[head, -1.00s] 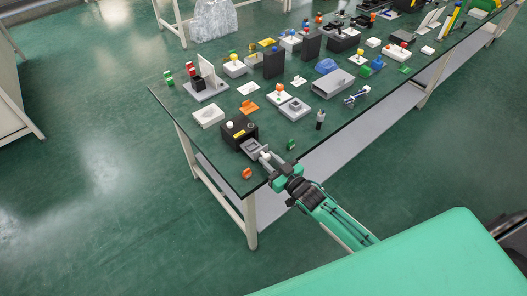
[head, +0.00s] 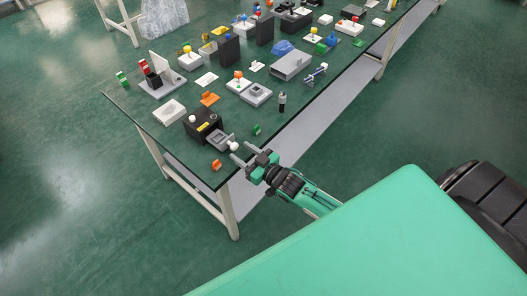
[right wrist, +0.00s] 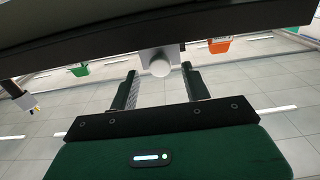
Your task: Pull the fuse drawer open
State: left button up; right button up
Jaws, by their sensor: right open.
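The black fuse box (head: 199,121) stands at the near corner of the table. Its grey drawer (head: 221,141) sticks out of the front toward my right arm, clearly open. A round white knob (head: 234,147) is on the drawer's front end. My right gripper (head: 241,151) is open, its fingertips close to the knob. In the right wrist view the knob (right wrist: 160,68) appears between the tips of the two spread fingers, with a gap on each side. Whether the tips reach past the knob is hard to tell. My left gripper is out of view.
An orange piece (head: 216,165) lies near the table's corner and a green piece (head: 257,130) near its front edge. Several boxes and switches fill the table (head: 150,129) behind. The floor in front is clear.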

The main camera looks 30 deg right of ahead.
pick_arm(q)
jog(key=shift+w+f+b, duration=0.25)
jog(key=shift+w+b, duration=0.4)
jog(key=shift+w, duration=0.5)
pick_arm(e)
jog(key=v, duration=1.1)
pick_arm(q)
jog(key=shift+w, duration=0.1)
